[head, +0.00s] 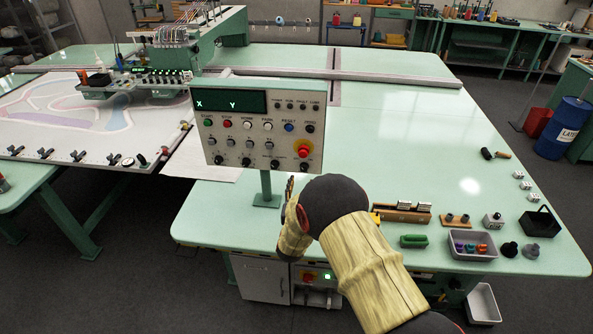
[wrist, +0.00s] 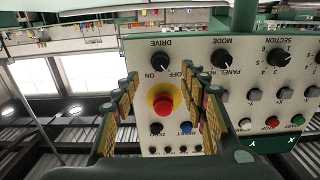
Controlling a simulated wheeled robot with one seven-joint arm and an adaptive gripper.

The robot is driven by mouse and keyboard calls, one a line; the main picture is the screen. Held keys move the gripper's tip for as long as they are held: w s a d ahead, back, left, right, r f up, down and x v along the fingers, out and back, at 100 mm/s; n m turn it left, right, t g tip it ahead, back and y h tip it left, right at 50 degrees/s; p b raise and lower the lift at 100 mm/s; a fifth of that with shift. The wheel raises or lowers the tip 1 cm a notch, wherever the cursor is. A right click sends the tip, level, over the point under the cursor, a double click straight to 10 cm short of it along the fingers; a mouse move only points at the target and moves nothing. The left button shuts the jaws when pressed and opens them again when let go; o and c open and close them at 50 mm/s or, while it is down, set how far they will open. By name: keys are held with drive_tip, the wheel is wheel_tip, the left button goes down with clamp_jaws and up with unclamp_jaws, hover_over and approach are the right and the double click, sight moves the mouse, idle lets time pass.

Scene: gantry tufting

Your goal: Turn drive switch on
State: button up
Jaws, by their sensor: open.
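The control panel (head: 262,125) stands on a post at the front of the green table. The drive switch is a black knob at its lower right corner (head: 304,167), below the red emergency stop button (head: 303,150). In the wrist view, which is upside down, the drive switch (wrist: 159,61) is marked ON and OFF; I cannot tell which way its pointer faces. My gripper (wrist: 161,82) is open and empty, fingers pointing at the panel. Its fingertips appear on either side of the switch, with the red button framed between the fingers. Contact is not clear.
The mode knob (wrist: 225,60) sits beside the drive switch. Trays and small parts, including a grey bin (head: 473,246), lie on the table at right. The table (head: 400,130) behind the panel is largely clear. The gantry head (head: 190,55) stands at back left.

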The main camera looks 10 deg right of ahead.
sight(304, 169)
drive_tip(key=x, duration=0.7)
drive_tip(key=shift+w+r, duration=0.2)
drive_tip(key=shift+w, duration=0.25)
drive_tip(key=shift+d, duration=0.1)
drive_tip(key=shift+c, duration=1.4)
drive_tip(key=c, duration=0.8)
clamp_jaws()
